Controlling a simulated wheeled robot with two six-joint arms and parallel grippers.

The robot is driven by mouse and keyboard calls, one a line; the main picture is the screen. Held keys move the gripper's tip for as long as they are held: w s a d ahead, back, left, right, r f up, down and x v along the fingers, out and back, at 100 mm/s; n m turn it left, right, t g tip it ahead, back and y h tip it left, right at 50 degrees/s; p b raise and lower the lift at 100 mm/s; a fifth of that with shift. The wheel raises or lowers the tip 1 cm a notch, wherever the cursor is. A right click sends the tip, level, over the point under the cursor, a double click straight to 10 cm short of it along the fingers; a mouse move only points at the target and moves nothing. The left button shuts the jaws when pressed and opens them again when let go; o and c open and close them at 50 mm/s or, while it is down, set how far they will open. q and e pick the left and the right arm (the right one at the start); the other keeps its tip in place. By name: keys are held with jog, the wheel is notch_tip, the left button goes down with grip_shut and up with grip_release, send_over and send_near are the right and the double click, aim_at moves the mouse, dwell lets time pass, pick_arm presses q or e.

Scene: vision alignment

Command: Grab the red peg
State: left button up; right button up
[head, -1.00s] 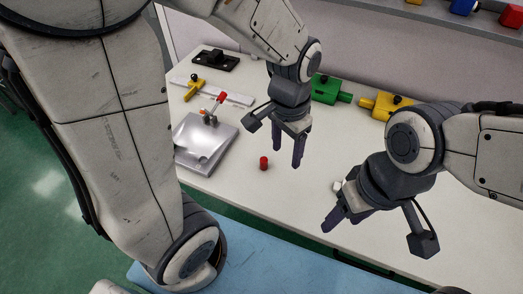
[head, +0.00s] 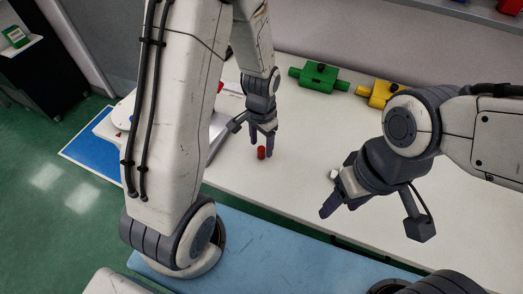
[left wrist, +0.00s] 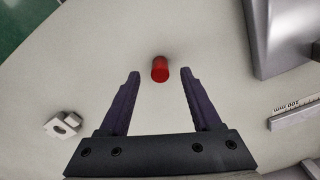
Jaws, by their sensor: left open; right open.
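In the left wrist view the peg (left wrist: 160,69) lies between and slightly beyond the two dark fingertips, with a gap on each side. My left gripper (head: 262,148) is open and empty, with its fingers pointing down close to the peg. It also shows in the left wrist view (left wrist: 160,75). My right gripper (head: 326,205) is at the right of the head view, above the table's front edge, open and holding nothing visible.
A green block (head: 318,77) and a yellow block (head: 376,94) stand at the back of the table. A small white nut-like part (left wrist: 62,125) lies left of the fingers in the left wrist view. A metal block (left wrist: 277,35) stands at the upper right there.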

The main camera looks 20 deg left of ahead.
pick_arm(q)
jog(key=shift+f, duration=0.7)
grip_shut()
jog(key=shift+r, duration=0.15)
